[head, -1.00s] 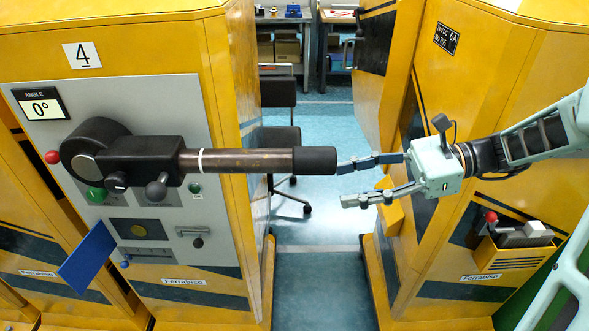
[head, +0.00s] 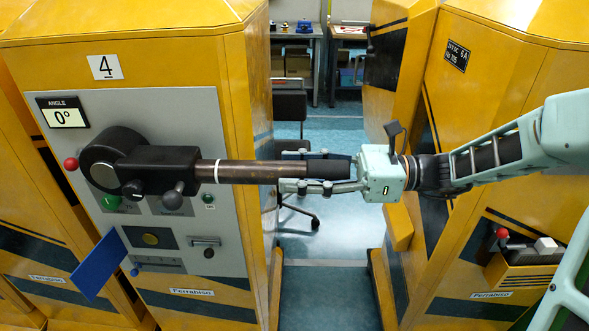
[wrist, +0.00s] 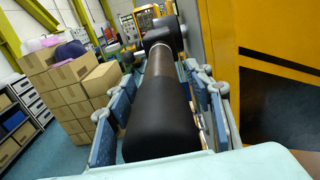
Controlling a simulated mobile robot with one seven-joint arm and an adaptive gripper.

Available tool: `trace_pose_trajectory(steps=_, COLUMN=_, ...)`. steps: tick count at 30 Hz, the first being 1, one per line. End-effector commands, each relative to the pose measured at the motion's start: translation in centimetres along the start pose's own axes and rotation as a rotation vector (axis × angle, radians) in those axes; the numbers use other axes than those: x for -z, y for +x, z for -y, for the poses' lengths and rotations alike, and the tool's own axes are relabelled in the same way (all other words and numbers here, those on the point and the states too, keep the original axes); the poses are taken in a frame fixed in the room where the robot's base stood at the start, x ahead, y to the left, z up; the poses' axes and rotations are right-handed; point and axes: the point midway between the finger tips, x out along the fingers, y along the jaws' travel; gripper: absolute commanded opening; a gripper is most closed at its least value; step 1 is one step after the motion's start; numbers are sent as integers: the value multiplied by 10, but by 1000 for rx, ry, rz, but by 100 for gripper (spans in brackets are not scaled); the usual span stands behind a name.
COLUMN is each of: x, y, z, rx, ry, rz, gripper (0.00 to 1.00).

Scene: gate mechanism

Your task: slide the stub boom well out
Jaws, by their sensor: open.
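The stub boom is a brown tube (head: 243,172) with a white ring near its black housing (head: 165,165) and a black end cap (head: 330,168). It points level to the right from the post's panel. My gripper (head: 285,170) is open around the boom's outer end, one finger above the cap and one below, in the head view. In the wrist view the black cap (wrist: 160,118) lies between the two open fingers (wrist: 160,70), with gaps visible on both sides. The angle display (head: 66,112) reads 0°.
A knob (head: 174,197) and a red ball (head: 71,164) stick out from the panel. A blue plate (head: 97,262) juts out below. Another yellow cabinet (head: 490,130) stands close behind my arm. The blue floor passage between the cabinets is clear in front of a chair.

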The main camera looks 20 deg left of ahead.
Motion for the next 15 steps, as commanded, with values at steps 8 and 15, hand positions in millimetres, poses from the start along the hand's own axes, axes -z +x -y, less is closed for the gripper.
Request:
trace_pose_trajectory(steps=8, x=0, y=5, z=0, rx=1, ry=-1, rz=-1, gripper=48)
trace_pose_trajectory(steps=15, x=0, y=4, z=0, rx=1, ry=-1, rz=-1, gripper=29)
